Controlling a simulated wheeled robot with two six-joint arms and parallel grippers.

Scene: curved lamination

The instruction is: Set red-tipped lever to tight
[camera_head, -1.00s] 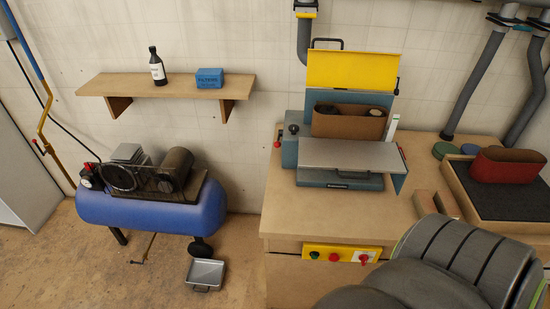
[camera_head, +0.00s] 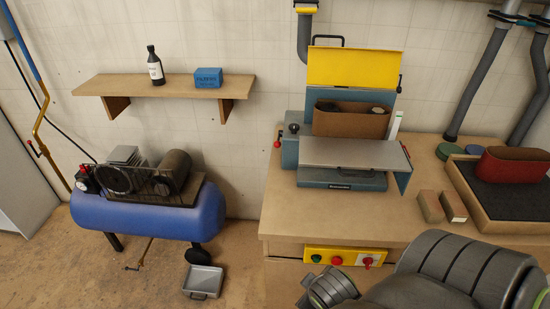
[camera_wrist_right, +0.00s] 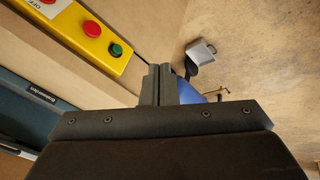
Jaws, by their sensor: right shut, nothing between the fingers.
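A belt sander (camera_head: 342,178) stands on the wooden workbench. A small lever with a red tip (camera_head: 277,143) shows at the sander's left side, below a black knob; its setting marks cannot be read. My right arm enters the head view at the lower right, in front of the bench, and its fingers are not visible there. In the right wrist view my right gripper (camera_wrist_right: 159,70) is shut and empty, beside the yellow switch panel (camera_wrist_right: 72,35) and apart from the lever. The lever does not show in that view. My left gripper is not in view.
The switch panel (camera_head: 342,257) is on the bench front. A blue compressor (camera_head: 150,215) and a metal tray (camera_head: 203,280) are on the floor to the left. A yellow cover (camera_head: 355,69) stands raised above the sander. Two blocks (camera_head: 431,206) lie on the bench's right side.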

